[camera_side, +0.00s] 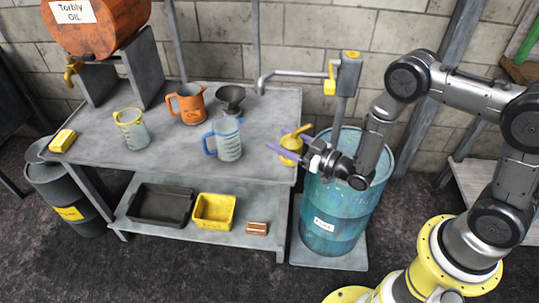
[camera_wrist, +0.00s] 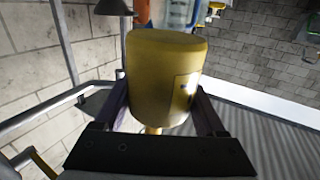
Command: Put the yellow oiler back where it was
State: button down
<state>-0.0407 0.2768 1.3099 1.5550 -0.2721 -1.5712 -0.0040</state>
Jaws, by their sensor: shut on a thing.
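The yellow oiler (camera_side: 291,147) is at the right end of the grey workbench (camera_side: 178,165) in the side view, by the bench edge. My gripper (camera_side: 294,148) is shut on it, with one purple finger on either side. In the wrist view the oiler (camera_wrist: 165,78) fills the middle as a yellow cylinder between the two fingers (camera_wrist: 163,105). A small label shows on its side. Its spout is mostly out of sight. I cannot tell whether its base touches the bench.
A blue-handled jug (camera_side: 228,140) stands left of the oiler. An orange jug (camera_side: 188,104), a dark funnel (camera_side: 231,97) and a yellow-rimmed jug (camera_side: 131,129) stand farther left. A teal drum (camera_side: 338,212) with a pump (camera_side: 346,75) stands right of the bench. The front bench top is clear.

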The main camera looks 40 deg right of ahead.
jog(key=w+f, duration=0.1)
jog(key=f, duration=0.1)
jog(key=w+f, duration=0.3)
jog(key=w, duration=0.1)
jog(key=shift+a+f, duration=0.4)
jog(key=shift+w+f, duration=0.2)
jog(key=shift+f, duration=1.45)
jog(key=shift+f, duration=0.2)
grip_release()
jog(key=shift+r, duration=0.2)
jog(key=v, duration=1.2)
